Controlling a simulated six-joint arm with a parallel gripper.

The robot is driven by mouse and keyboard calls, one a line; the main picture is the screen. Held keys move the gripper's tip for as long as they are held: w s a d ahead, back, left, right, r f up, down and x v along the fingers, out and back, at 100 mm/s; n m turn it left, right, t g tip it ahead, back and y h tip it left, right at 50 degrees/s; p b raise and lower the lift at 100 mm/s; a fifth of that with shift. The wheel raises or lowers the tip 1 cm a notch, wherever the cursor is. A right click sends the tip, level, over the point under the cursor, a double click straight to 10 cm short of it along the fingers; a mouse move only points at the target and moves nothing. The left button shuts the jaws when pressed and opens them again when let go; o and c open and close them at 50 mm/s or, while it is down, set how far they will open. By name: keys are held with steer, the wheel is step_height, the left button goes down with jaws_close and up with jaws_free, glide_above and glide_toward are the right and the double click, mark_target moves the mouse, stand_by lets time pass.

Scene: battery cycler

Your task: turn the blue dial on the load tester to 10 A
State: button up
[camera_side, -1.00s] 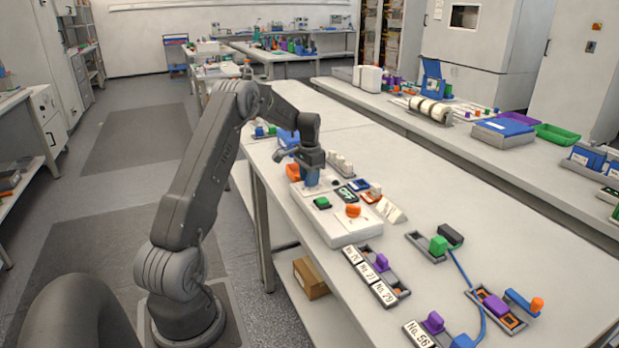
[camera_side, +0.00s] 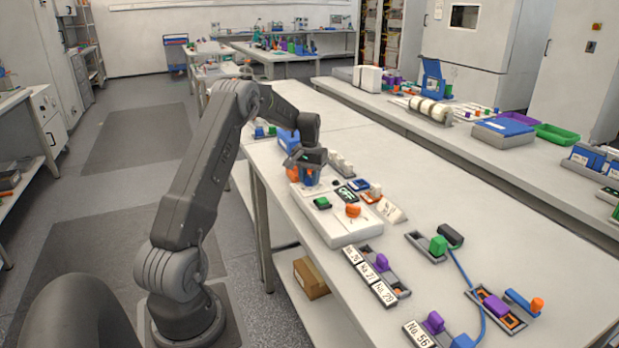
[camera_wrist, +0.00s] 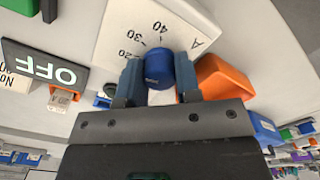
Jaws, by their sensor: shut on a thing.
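The load tester (camera_side: 337,228) is a white box on the bench in the side view. Its blue dial (camera_wrist: 159,68) shows in the wrist view between the two blue fingers of my gripper (camera_wrist: 161,80). The gripper is shut on the dial. The dial's scale plate (camera_wrist: 150,28) shows 20, 30, 40 and the letter A; the rest of the scale and the dial's pointer are hidden by the gripper, so I cannot tell its setting. In the side view my gripper (camera_side: 310,178) is low over the tester's far end and hides the dial.
An OFF display (camera_wrist: 45,70) and an orange part (camera_wrist: 222,78) lie close to the gripper. The tester's front also carries a green button (camera_side: 322,202) and an orange knob (camera_side: 353,210). Labelled holders (camera_side: 370,276) stand nearer.

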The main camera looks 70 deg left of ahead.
mark_target(310, 176)
steer(key=n, duration=0.4)
steer(key=shift+n, duration=0.3)
steer(key=n, duration=0.4)
steer(key=shift+n, duration=0.3)
steer(key=o, duration=0.9)
steer(key=shift+o, duration=0.2)
step_height(310, 176, up, 14)
stand_by(0.5)
